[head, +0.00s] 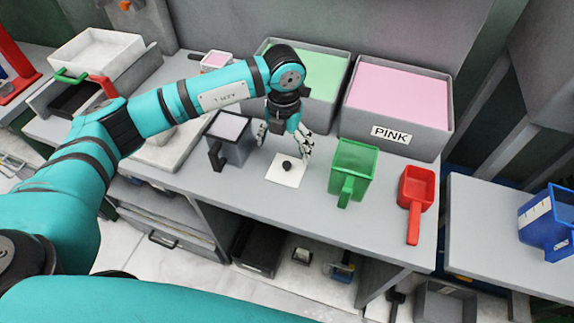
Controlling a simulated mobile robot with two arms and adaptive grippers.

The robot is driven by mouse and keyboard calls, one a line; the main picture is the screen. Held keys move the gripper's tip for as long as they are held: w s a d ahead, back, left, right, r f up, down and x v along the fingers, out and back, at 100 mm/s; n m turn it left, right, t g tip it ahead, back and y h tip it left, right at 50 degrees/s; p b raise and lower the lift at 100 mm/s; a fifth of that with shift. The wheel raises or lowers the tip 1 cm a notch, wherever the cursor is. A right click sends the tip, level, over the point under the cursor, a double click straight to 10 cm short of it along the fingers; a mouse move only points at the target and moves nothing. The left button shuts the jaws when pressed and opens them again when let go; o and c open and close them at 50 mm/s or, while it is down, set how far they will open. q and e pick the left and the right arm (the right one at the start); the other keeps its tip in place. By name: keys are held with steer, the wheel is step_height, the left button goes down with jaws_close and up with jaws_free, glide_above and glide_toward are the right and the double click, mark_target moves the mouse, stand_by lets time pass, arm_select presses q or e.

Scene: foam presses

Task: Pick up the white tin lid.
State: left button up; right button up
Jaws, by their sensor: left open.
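The white tin lid (283,176) is a flat white square with a small black knob (287,165) in its middle. It lies on the grey bench in the head view. My left gripper (282,147) points down just above and behind the lid, its fingers spread apart on either side of the knob as seen here. It is open and empty. I cannot tell the exact height of the fingertips over the lid. My right gripper is not in view.
A dark grey scoop (228,141) stands left of the lid. A green scoop (353,165) and a red scoop (415,190) stand to its right. Behind are a bin of pink material (398,141) and a bin of green material (331,113). The bench's front edge is close.

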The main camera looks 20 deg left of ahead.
mark_target(287, 163)
arm_select(q)
step_height(287, 163, down, 2)
steer(key=shift+s+f, duration=0.1)
steer(key=shift+s+d+f+p, duration=0.15)
steer(key=shift+f+p, duration=0.15)
steer(key=shift+p, duration=0.2)
steer(key=f, duration=0.1)
steer(key=f+p, duration=0.1)
steer(key=f, duration=0.1)
steer(key=shift+d+f, duration=0.25)
steer(key=shift+f, duration=0.05)
steer(key=shift+f+p, duration=0.3)
steer(key=shift+f, duration=0.1)
steer(key=c, duration=0.9)
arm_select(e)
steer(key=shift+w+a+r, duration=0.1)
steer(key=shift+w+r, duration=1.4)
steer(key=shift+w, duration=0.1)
